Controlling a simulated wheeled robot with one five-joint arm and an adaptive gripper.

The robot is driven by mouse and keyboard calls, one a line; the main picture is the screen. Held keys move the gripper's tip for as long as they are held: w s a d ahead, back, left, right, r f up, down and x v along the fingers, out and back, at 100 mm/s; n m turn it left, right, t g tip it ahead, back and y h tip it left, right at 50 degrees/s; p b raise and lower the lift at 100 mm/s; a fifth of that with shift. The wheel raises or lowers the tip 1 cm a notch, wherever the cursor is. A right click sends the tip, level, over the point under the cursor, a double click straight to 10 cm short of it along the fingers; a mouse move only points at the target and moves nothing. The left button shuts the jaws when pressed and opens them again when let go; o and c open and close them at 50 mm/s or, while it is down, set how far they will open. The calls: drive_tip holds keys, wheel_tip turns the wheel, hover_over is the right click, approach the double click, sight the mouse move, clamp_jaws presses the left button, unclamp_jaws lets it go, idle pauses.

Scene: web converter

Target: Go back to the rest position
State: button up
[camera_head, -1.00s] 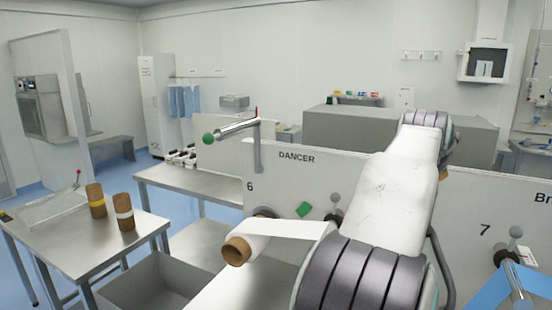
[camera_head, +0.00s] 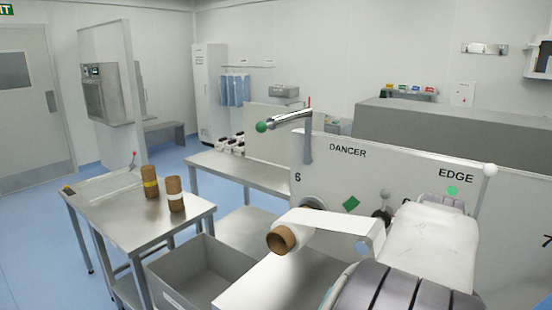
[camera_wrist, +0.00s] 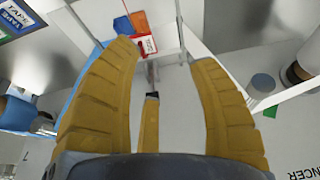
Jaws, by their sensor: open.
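My gripper (camera_wrist: 162,62) shows in the wrist view with its yellow ribbed fingers spread apart and nothing between them. Behind the fingers are a red-and-white label (camera_wrist: 147,45), an orange piece and a blue piece, all apart from the fingertips as far as I can tell. In the head view only my white and grey arm links show at the lower right; the gripper itself is out of that picture.
The white machine panel marked DANCER (camera_head: 335,172) stands close behind my arm. A web roll with a brown core (camera_head: 282,239) sticks out from it. At the left is a steel table (camera_head: 130,212) with two brown cores (camera_head: 149,182). A grey bin (camera_head: 195,272) stands beside it.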

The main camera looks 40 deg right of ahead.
drive_tip(key=w+a+f+n+t+y, duration=0.1)
drive_tip(key=a+n, duration=0.3)
drive_tip(key=a, duration=0.6)
drive_tip(key=w+a+f+n+t+y, duration=0.1)
drive_tip(key=w+a+n, duration=0.2)
drive_tip(key=a, duration=0.8)
drive_tip(key=w+a+f+n+t+y, duration=0.1)
drive_tip(key=w+a+n+y, duration=0.1)
drive_tip(key=a+n, duration=0.5)
drive_tip(key=shift+w+a+f, duration=0.2)
drive_tip(key=shift+a+f, duration=0.2)
drive_tip(key=shift+a, duration=1.6)
